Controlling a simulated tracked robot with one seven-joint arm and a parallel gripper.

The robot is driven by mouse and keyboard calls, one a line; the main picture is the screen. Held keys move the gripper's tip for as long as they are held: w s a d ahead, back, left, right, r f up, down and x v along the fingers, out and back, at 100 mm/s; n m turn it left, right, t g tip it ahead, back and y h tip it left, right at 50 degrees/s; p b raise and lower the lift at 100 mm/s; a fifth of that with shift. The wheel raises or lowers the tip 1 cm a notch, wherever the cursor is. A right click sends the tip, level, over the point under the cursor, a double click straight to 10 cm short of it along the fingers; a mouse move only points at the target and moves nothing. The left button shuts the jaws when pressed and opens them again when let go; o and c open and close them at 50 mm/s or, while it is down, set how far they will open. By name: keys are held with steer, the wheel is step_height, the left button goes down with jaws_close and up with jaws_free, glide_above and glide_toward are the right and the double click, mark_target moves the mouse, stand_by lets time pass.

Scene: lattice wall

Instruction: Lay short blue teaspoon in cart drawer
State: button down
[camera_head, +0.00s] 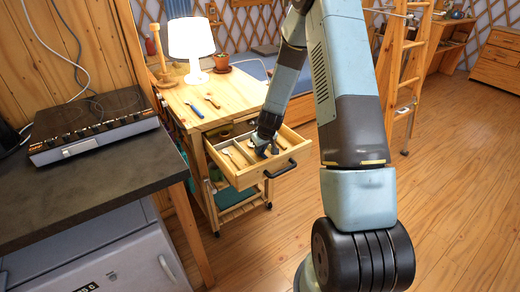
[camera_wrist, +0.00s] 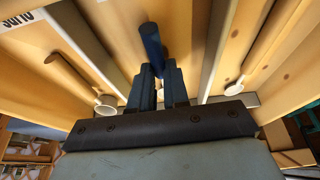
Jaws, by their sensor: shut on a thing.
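My gripper (camera_head: 262,148) is down at the open cart drawer (camera_head: 243,180), over its middle part. In the wrist view the gripper (camera_wrist: 158,75) is shut on the short blue teaspoon, whose blue handle (camera_wrist: 152,42) sticks out past the fingertips. The handle lies over a middle compartment between two dividers. The rest of the teaspoon is hidden by the fingers, and I cannot tell whether it touches the drawer floor.
Wooden-handled spoons lie in the left compartment (camera_wrist: 75,75) and right compartment (camera_wrist: 262,45). On the cart top (camera_head: 225,92) are a blue-handled piece (camera_head: 193,111), another utensil (camera_head: 212,101), a lamp (camera_head: 192,45) and a plant pot (camera_head: 221,61). A dark counter (camera_head: 90,170) stands left.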

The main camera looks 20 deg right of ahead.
steer(key=shift+f, duration=0.2)
steer(key=c, duration=1)
jaws_free()
steer(key=shift+c, duration=0.2)
steer(key=shift+o, duration=0.5)
steer(key=o, duration=0.5)
steer(key=shift+o, duration=0.2)
steer(key=shift+r, duration=0.15)
steer(key=shift+w+v, duration=0.15)
steer(key=shift+v, duration=1.5)
steer(key=shift+w+v, duration=0.1)
steer(key=shift+v, duration=1.5)
steer(key=shift+a+r, duration=0.1)
steer(key=shift+r, duration=0.05)
